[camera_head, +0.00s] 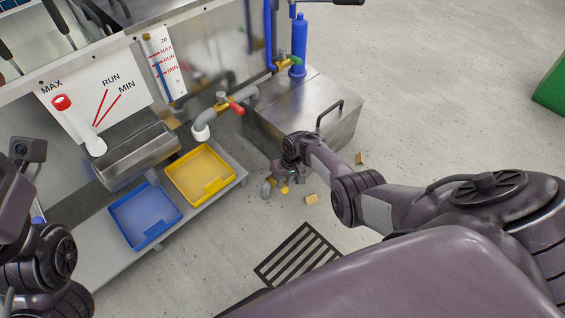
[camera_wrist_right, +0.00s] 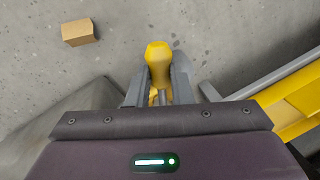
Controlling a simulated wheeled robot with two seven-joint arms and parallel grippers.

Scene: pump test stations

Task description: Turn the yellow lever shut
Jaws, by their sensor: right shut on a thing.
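The yellow lever (camera_wrist_right: 158,62) is between the two grey fingers of my right gripper (camera_wrist_right: 158,90) in the right wrist view. The gripper is shut on it, and the lever's rounded end sticks out past the fingertips. In the head view, my right gripper (camera_head: 279,176) is low beside the metal box, and a small bit of the yellow lever (camera_head: 284,189) shows under it. The lever's pivot and exact angle are hidden. Parts of my left arm show at the left edge, but its fingers are not visible.
A yellow tray (camera_head: 233,170) and a blue tray (camera_head: 120,237) sit on a low shelf at left. A red-handled valve (camera_head: 236,107) is above. Small blocks (camera_head: 311,198) and a floor grate (camera_head: 285,262) are nearby.

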